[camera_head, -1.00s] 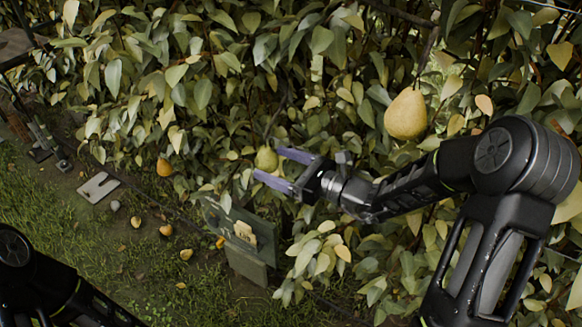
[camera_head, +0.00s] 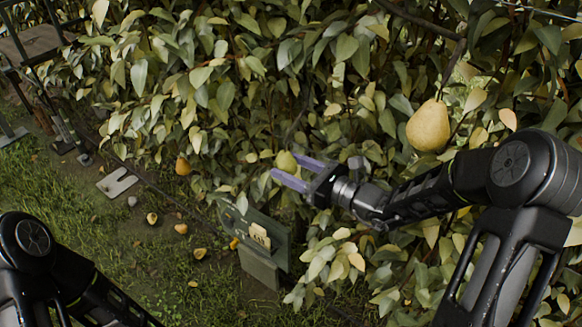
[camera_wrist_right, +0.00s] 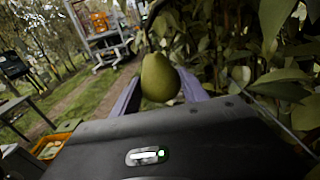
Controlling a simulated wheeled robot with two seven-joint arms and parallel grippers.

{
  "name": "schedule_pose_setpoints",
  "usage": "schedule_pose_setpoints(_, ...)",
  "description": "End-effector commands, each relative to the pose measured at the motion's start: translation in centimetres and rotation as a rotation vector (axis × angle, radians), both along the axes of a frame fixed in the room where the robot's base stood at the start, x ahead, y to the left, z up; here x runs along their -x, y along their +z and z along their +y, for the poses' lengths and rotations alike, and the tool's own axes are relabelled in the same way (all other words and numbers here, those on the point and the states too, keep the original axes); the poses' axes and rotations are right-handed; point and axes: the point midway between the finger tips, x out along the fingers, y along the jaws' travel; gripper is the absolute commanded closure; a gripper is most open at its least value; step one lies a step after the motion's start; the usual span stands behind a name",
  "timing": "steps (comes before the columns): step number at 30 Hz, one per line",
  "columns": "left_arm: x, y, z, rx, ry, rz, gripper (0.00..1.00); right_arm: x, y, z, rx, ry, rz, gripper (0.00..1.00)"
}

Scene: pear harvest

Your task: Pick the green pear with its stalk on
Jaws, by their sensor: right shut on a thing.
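The green pear (camera_head: 286,161) is between the purple fingers of my right gripper (camera_head: 284,168), in front of the leaves in the head view. In the right wrist view the pear (camera_wrist_right: 160,78) is upright, with the fingers (camera_wrist_right: 158,92) on both sides of it. The right gripper is shut on the pear.
A larger yellow pear (camera_head: 428,126) hangs at upper right, and an orange one (camera_head: 183,166) hangs left. A dark green box with a label (camera_head: 243,233) stands below the gripper. Several pears lie on the grass. An orange crate (camera_wrist_right: 66,126) shows in the wrist view.

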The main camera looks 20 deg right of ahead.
Motion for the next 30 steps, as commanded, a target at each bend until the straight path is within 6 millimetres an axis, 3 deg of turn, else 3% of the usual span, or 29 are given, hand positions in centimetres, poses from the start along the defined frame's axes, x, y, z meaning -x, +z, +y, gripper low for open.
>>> schedule_pose_setpoints(9, 0.0, 0.0, 0.0, 0.000, 0.000, 0.000, 0.64, 0.0, 0.0, 0.0, 0.000, 0.000, 0.000, 0.93)
schedule_pose_setpoints(30, 0.0, 3.1, 0.0, 0.000, 0.000, 0.000, 0.64, 0.8, 0.5, 0.2, -0.029, 0.000, 0.111, 0.93)
